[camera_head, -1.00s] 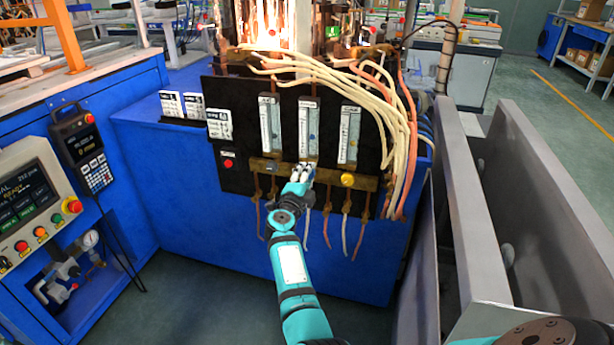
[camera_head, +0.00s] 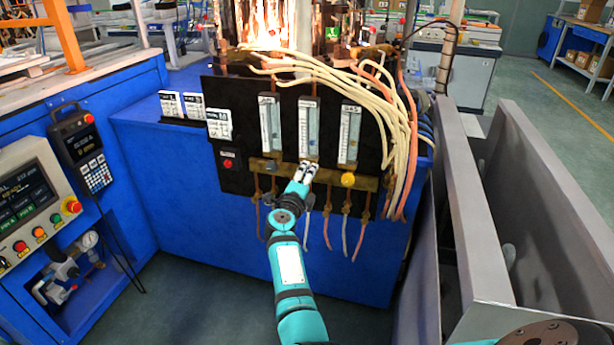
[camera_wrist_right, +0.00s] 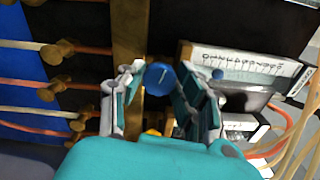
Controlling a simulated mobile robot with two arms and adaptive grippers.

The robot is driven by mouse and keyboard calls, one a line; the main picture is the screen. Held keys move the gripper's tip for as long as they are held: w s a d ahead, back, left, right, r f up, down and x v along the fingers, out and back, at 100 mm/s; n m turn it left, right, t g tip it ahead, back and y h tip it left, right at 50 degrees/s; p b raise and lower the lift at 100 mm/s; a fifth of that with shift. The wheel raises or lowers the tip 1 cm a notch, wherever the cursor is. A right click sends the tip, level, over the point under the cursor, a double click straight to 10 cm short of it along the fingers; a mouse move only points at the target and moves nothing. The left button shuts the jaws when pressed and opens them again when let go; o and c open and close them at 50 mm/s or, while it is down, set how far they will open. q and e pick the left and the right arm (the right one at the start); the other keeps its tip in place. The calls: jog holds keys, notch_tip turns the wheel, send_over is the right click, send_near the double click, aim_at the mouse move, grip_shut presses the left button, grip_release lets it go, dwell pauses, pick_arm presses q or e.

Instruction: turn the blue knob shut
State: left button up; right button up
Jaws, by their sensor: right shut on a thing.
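The blue knob (camera_wrist_right: 159,77) shows in the right wrist view as a round face with a pale line mark, on a brass bar (camera_wrist_right: 130,45). My right gripper (camera_wrist_right: 160,88) has one finger on each side of it and is shut on it. In the head view my right gripper (camera_head: 305,170) is at the brass bar (camera_head: 330,179), below the middle flow meter (camera_head: 308,125), and hides the knob. A blue float (camera_wrist_right: 218,75) shows low in that meter in the wrist view. My left gripper is not in view.
A yellow knob (camera_head: 348,180) sits close to the right on the same bar. A red button (camera_head: 228,163) is to the left. Pale hoses (camera_head: 395,110) hang at the panel's right side. Grey metal plates (camera_head: 470,220) stand to the right.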

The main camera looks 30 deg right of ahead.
jog(key=shift+f, duration=0.15)
jog(key=o, duration=1)
jog(key=shift+o, duration=0.7)
jog(key=shift+n, duration=0.3)
